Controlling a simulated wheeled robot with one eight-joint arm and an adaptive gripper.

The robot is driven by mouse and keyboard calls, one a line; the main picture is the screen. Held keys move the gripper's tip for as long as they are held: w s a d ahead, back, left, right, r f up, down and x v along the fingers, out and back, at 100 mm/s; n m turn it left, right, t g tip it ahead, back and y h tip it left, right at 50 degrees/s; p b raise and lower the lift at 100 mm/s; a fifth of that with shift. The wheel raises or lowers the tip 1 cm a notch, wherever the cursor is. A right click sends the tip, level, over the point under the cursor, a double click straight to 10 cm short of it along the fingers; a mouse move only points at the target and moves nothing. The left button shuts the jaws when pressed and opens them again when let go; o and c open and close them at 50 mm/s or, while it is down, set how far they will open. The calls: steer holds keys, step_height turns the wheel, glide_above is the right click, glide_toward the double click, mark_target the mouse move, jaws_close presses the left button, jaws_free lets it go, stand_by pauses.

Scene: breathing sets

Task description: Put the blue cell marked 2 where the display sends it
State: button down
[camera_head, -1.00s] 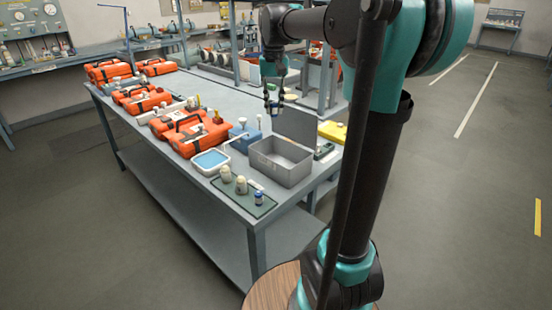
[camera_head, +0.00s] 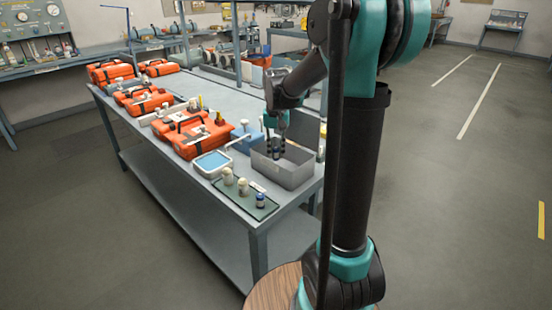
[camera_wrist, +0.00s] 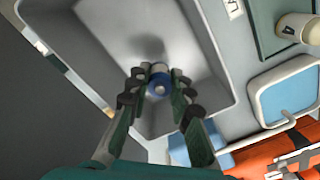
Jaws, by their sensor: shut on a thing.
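My gripper (camera_head: 275,152) is shut on a blue cell (camera_wrist: 160,85), which shows between the fingertips in the wrist view; no number on it is legible. The gripper points down over the open grey metal box (camera_head: 285,174), and the cell is above or inside the box's opening. In the wrist view the box's pale, bare-looking floor (camera_wrist: 120,30) lies beyond the cell. Whether the cell touches the floor, I cannot tell. No readable display shows.
A green mat (camera_head: 240,207) left of the box holds two cream cells (camera_head: 228,176) and another blue-banded cell (camera_head: 260,201). A blue-lined white tray (camera_head: 212,163) stands behind it. Orange cases (camera_head: 192,134) line the bench's left side. The box's raised lid is partly behind my arm.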

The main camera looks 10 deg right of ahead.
mark_target(276, 158)
steer(key=shift+f, duration=1.65)
steer(key=shift+f, duration=0.1)
steer(key=c, duration=1.4)
jaws_free()
steer(key=shift+o, duration=0.2)
step_height(276, 158, up, 12)
steer(key=shift+r, duration=0.1)
